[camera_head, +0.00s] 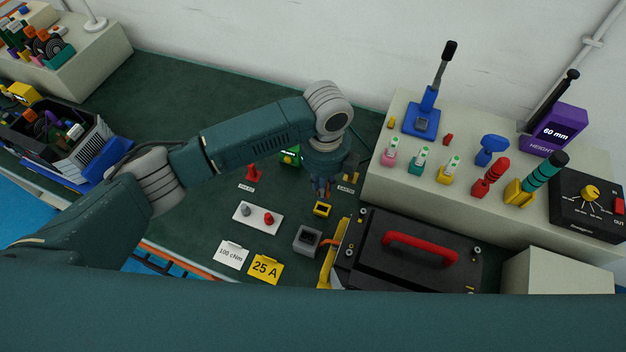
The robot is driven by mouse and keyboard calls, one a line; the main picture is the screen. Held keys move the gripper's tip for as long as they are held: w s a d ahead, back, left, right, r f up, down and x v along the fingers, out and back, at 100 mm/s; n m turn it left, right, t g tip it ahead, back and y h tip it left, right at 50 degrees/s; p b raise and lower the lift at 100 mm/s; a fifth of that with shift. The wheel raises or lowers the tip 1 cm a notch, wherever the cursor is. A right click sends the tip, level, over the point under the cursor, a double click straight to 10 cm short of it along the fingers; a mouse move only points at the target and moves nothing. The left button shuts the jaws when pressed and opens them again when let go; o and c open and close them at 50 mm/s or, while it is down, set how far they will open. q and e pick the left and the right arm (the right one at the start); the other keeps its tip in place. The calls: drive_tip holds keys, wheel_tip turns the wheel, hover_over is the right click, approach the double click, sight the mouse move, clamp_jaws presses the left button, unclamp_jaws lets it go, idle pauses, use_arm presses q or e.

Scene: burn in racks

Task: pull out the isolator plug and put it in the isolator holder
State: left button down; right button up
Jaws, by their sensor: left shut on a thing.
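My left gripper (321,188) points down over the green mat, in the middle of the view. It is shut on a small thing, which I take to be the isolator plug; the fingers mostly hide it. Just below the fingertips is a small yellow holder-like piece (322,209) with a dark opening. An open-topped grey box (307,238) stands nearer to me. I cannot tell for sure which of these is the isolator holder. My right gripper is not in view.
A white plate (247,224) with grey and red posts and a red piece (253,174) lie left of the gripper. A black case (412,266) with a red handle stands right. Behind it, a raised shelf (400,187) carries several tools.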

use_arm(q)
drive_tip(key=shift+s+d, duration=0.15)
drive_tip(key=shift+d, duration=0.05)
drive_tip(key=shift+a, duration=0.1)
drive_tip(key=shift+w+a+f, duration=0.15)
drive_tip(key=shift+w+f, duration=0.05)
drive_tip(key=shift+f, duration=0.7)
drive_tip(key=shift+f+b, duration=0.35)
drive_tip(key=shift+b, duration=0.15)
drive_tip(key=shift+f+b, duration=0.5)
drive_tip(key=shift+f, duration=0.4)
drive_tip(key=shift+f+b, duration=0.4)
drive_tip(key=shift+f, duration=0.35)
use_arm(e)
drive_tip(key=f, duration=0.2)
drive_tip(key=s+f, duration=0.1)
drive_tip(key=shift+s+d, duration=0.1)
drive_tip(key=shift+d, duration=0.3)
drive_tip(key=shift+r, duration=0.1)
